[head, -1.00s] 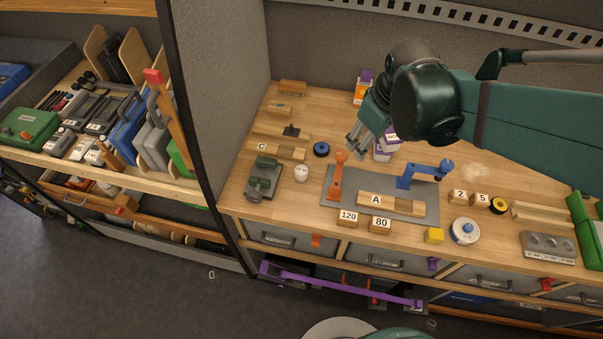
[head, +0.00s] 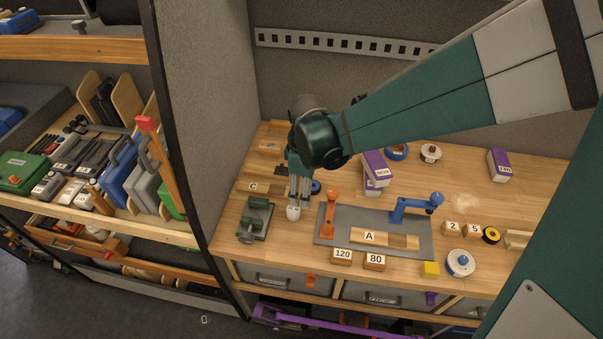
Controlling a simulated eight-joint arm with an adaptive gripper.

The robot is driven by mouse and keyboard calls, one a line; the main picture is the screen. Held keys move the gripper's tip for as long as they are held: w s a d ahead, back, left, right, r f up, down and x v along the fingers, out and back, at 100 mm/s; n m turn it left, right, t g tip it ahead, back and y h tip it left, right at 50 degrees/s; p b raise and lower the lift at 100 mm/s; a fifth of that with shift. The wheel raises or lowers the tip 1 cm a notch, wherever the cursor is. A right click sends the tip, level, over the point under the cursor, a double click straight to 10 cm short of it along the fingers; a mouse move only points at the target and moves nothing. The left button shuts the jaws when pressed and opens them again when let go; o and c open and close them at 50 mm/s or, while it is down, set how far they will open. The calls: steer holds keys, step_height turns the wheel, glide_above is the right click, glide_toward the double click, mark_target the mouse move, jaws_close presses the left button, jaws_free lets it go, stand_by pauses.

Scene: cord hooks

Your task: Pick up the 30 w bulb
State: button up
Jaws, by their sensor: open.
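A small white rounded object (head: 293,213), which looks like a bulb, stands on the wooden bench left of the grey mat; no wattage marking is legible on it. My gripper (head: 299,201) points down with its fingers open, right over this object. The fingertips overlap its top in the picture, and I cannot tell whether they touch it. Purple and white boxes (head: 376,167) with labels too small to read are stacked near the middle. Another purple box (head: 499,165) stands farther right.
A green and grey tool (head: 256,217) is close on the left, and a blue ring (head: 315,187) is just behind the gripper. An orange upright piece (head: 328,212) is close on the right. Blocks 120 (head: 342,257) and 80 (head: 374,262) lie at the front.

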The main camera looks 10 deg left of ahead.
mark_target(293, 208)
steer(key=shift+n, duration=0.7)
steer(key=shift+s+a+f, duration=0.15)
steer(key=shift+a+f, duration=0.65)
steer(key=shift+f, duration=0.05)
steer(key=shift+s+a+f, duration=0.15)
steer(key=shift+a+f, duration=0.65)
steer(key=shift+f, duration=1.25)
steer(key=shift+f, duration=0.15)
steer(key=shift+a+f+p, duration=0.15)
steer(key=shift+f+p, duration=0.15)
steer(key=shift+f, duration=2.2)
steer(key=c, duration=1)
